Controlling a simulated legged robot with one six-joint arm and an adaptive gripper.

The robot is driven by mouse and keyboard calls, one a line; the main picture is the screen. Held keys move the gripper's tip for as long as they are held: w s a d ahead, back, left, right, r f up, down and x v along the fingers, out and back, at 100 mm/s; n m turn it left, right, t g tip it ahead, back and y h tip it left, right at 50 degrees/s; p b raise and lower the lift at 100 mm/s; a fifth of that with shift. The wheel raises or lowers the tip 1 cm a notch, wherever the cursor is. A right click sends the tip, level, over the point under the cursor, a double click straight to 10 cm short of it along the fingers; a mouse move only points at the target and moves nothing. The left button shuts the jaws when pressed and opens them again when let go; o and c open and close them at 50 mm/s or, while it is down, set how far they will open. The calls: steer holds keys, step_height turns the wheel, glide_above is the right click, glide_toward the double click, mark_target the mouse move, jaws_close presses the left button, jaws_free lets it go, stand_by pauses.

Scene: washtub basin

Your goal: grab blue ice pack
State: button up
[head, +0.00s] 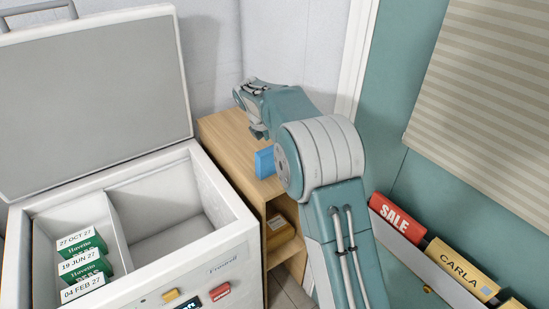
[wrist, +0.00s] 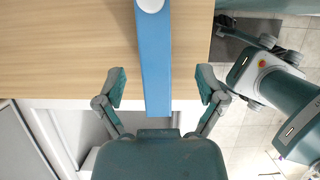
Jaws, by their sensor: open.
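The blue ice pack (head: 265,162) stands upright on the wooden shelf unit's top, close to its edge. In the wrist view the ice pack (wrist: 156,60) is a long narrow blue strip with a white round cap at the upper end. My gripper (wrist: 160,80) is open, with one finger on each side of the strip and a visible gap to both. In the head view my gripper (head: 258,134) is just above the ice pack, and my arm hides part of the pack's right side.
A white chest freezer (head: 235,226) stands open at the left, its lid raised, with several dated green-and-white boxes (head: 83,265) inside. The wooden unit (head: 222,128) has a lower shelf holding a brown item (head: 279,230). SALE (head: 396,219) and CARLA (head: 462,270) blocks line the right.

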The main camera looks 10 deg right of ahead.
steer(key=shift+w+a+f, duration=0.1)
steer(key=shift+f, duration=0.4)
steer(key=shift+w+a+f, duration=0.1)
steer(key=shift+f, duration=0.35)
steer(key=x, duration=0.3)
steer(key=shift+w+d+f, duration=0.1)
steer(key=shift+d+f, duration=0.1)
steer(key=shift+f, duration=0.15)
steer(key=shift+w+d+f, duration=0.1)
steer(key=shift+d+f, duration=0.25)
steer(key=shift+a, duration=0.25)
jaws_close()
